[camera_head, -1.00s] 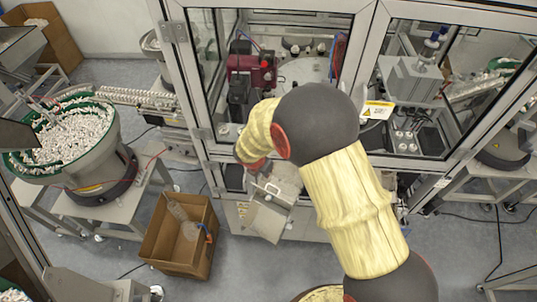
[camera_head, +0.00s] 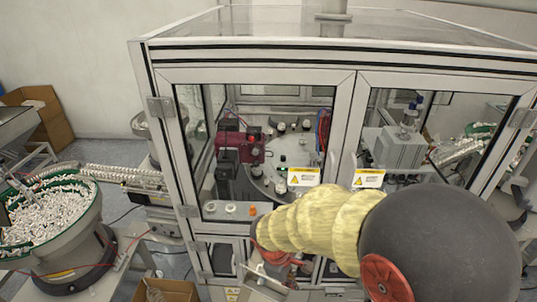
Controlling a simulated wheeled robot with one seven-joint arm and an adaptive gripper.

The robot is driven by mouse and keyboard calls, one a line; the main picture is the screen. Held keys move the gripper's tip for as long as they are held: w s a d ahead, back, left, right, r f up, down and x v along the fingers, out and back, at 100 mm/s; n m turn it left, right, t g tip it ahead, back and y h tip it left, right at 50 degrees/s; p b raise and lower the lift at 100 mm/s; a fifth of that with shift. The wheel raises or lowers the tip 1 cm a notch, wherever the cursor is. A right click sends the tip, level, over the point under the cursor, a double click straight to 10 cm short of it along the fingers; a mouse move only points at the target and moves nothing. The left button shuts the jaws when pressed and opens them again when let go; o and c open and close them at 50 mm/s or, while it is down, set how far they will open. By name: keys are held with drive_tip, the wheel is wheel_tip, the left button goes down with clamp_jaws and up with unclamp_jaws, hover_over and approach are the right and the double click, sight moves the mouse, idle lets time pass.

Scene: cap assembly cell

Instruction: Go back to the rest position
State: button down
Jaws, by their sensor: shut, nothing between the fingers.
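My arm, in yellow sleeves with dark grey and red joints, comes in from the lower right of the head view. It reaches left across the front of the glass-doored machine (camera_head: 340,75). Its far end, with a red joint, is low in front of the machine, left of the middle. I cannot make out my gripper there, so its fingers and anything near them are not visible.
The machine's doors look shut, with a red unit (camera_head: 236,139) and a round plate (camera_head: 277,180) inside. A bowl feeder (camera_head: 62,240) of small white parts stands at left. A cardboard box (camera_head: 165,291) is on the floor at lower left.

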drive_tip(key=s+d+f+m+t+y+b, duration=0.2)
drive_tip(key=s+d+m+b, duration=1)
drive_tip(key=b, duration=1.5)
wheel_tip(320, 180, down, 4)
drive_tip(key=s+t, duration=0.2)
drive_tip(key=shift+s+d+r+m+t+y, duration=0.2)
drive_tip(key=shift+s+r+m+t+y, duration=0.1)
drive_tip(key=shift+t+y, duration=0.1)
